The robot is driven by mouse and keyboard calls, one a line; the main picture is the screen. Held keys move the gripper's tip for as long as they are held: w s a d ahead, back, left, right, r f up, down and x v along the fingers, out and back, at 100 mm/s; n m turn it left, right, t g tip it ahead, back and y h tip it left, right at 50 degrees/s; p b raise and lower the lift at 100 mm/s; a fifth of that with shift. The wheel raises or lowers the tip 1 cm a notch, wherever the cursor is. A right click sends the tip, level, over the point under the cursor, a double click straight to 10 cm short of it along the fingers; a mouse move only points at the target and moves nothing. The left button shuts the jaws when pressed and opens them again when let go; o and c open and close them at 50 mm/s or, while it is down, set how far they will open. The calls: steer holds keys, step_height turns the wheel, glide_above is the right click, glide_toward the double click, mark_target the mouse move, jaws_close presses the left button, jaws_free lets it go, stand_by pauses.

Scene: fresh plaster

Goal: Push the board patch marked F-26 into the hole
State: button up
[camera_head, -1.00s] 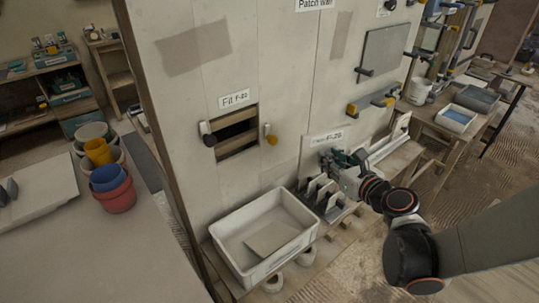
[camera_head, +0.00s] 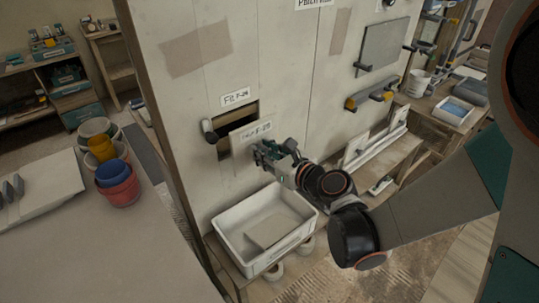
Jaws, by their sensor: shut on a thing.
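My gripper (camera_head: 262,152) is shut on a light board patch (camera_head: 250,131) with a small white label. The label's print is too blurred to read surely. The patch is in front of the right part of the rectangular hole (camera_head: 222,146) in the plaster wall, covering much of it. The dark left side and lower part of the hole still show. The patch looks slightly tilted to the opening; I cannot tell whether it touches the wall. A "Fit" label (camera_head: 236,97) is above the hole, its number blurred. A dark clamp knob (camera_head: 209,130) sits at the hole's left edge.
A white tub (camera_head: 232,249) with a flat board in it stands below the hole. Clamps (camera_head: 370,96) and a grey panel (camera_head: 386,45) are on the wall to the right.

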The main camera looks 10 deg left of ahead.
mark_target(258, 145)
steer(key=shift+w+a+p, duration=0.25)
steer(key=shift+w+a, duration=0.75)
steer(key=shift+a, duration=0.2)
steer(key=shift+w+a+p, duration=0.25)
steer(key=shift+w+a, duration=0.75)
steer(key=shift+a, duration=0.15)
steer(key=shift+r+x, duration=0.1)
steer(key=shift+x, duration=0.6)
steer(key=shift+r+x, duration=0.15)
steer(key=shift+x, duration=0.5)
steer(key=shift+w+a, duration=0.1)
steer(key=o, duration=1.1)
steer(key=shift+c, duration=0.2)
steer(key=shift+o, duration=0.3)
steer(key=shift+o, duration=0.9)
steer(key=shift+s+d+b, duration=0.4)
steer(key=shift+s+d, duration=0.6)
steer(key=shift+d, duration=0.15)
steer(key=shift+s+d+b, duration=0.4)
steer(key=shift+s+d, duration=0.55)
steer(key=shift+d, duration=0.2)
